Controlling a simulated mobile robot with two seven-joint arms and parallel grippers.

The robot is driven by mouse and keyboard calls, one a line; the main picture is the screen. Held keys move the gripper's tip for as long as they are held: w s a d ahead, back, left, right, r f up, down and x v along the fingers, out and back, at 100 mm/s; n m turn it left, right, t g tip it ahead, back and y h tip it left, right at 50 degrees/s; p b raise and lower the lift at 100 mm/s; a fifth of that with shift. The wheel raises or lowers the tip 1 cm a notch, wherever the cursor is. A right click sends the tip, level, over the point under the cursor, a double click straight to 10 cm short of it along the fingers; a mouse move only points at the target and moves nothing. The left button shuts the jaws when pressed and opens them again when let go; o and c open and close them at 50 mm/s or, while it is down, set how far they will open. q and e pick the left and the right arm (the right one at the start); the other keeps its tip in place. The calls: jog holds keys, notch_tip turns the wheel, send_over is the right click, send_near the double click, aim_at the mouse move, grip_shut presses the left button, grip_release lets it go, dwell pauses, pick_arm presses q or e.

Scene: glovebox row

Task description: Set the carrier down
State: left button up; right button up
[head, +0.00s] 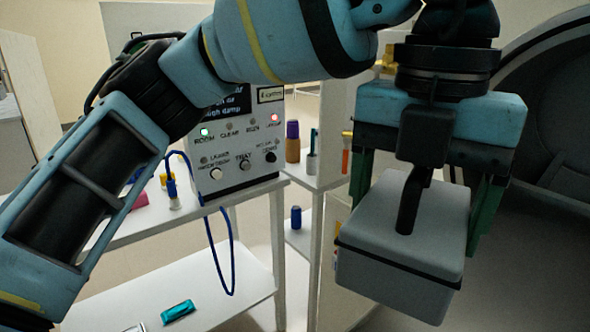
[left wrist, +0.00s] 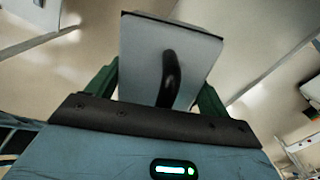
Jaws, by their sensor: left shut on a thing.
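The carrier (head: 400,235) is a light grey box with a dark seam below its lid and a black handle on top. It hangs in the air at the right of the head view, apart from any surface that I can see. My left gripper (head: 422,205) is above it, pointing down, with its green fingers on either side of the box, shut on it. The left wrist view shows the carrier's grey top (left wrist: 195,52) and dark handle between the green fingers. My right gripper is not in view.
A control box (head: 240,150) with lights and knobs stands on a white shelf unit at left, a blue cable (head: 228,265) hanging down. A lower shelf (head: 235,288) holds a teal packet (head: 177,310). A large dark round opening (head: 555,130) is at right. Bottles (head: 292,142) stand behind.

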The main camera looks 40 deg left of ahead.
pick_arm(q)
jog(key=w+a+f+m, duration=0.2)
jog(key=a+f, duration=0.1)
jog(key=a, duration=0.3)
jog(key=w+a+f+m, duration=0.2)
jog(key=w+a, duration=0.1)
jog(key=a, duration=0.3)
notch_tip(320, 180, down, 9)
jog(key=w+a+m, duration=0.1)
jog(key=a+m, duration=0.1)
jog(key=m, duration=1.1)
jog(key=s+d+f+m+p, duration=0.2)
jog(key=f+m, duration=0.6)
jog(key=m, duration=0.2)
jog(key=s+d+f+m+p, duration=0.2)
jog(key=f+m, duration=0.6)
jog(key=m, duration=0.3)
jog(key=s+f+p, duration=0.2)
jog(key=s+p, duration=0.7)
jog(key=shift+s+f, duration=0.3)
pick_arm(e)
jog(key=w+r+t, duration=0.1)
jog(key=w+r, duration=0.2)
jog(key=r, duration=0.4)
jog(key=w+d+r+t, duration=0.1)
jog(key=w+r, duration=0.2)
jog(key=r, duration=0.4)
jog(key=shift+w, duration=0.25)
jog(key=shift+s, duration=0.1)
